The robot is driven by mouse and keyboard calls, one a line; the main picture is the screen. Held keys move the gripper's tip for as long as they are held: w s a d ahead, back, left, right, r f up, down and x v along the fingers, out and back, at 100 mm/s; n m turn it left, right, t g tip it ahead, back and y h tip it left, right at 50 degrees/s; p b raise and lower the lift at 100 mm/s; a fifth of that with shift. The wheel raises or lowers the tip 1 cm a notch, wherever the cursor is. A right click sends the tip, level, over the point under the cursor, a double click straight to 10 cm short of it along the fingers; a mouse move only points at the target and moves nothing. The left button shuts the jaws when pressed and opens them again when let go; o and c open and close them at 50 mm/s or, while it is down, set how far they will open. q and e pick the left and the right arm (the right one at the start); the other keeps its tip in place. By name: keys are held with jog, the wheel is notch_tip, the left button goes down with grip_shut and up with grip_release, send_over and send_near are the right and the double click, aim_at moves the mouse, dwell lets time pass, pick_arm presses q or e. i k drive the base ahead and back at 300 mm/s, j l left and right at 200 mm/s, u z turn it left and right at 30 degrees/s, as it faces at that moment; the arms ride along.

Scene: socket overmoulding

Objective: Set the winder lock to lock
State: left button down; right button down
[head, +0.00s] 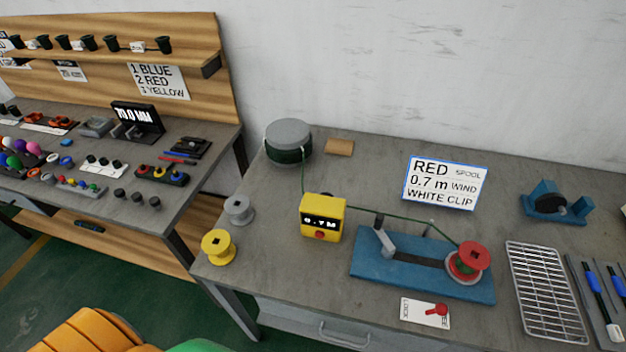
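The winder lock is a small white plate (411,311) with a red lever (436,309), at the table's front edge just before the blue winder base (400,275). The red lever lies toward the right side of the plate. Lettering beside it is partly covered and too small to read surely. A red spool (469,257) sits on the right end of the winder, with a green cord running to it from the yellow meter box (322,218), which reads about 0.7 m. Neither of my grippers is in view.
A wire rack (547,290) and blue-handled tools (598,290) lie right of the winder. A sign (445,183) reading red spool, 0.7 m wind, white clip stands behind it. Yellow (217,246) and grey (239,209) spools stand at left. A drawer handle (343,336) projects below the table edge.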

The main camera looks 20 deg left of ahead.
aim_at(441, 309)
jog(key=j+u, duration=0.3)
jog(key=l+z, duration=0.25)
jog(key=z, duration=0.25)
jog(key=i+l+z, duration=0.1)
jog(key=z, duration=0.4)
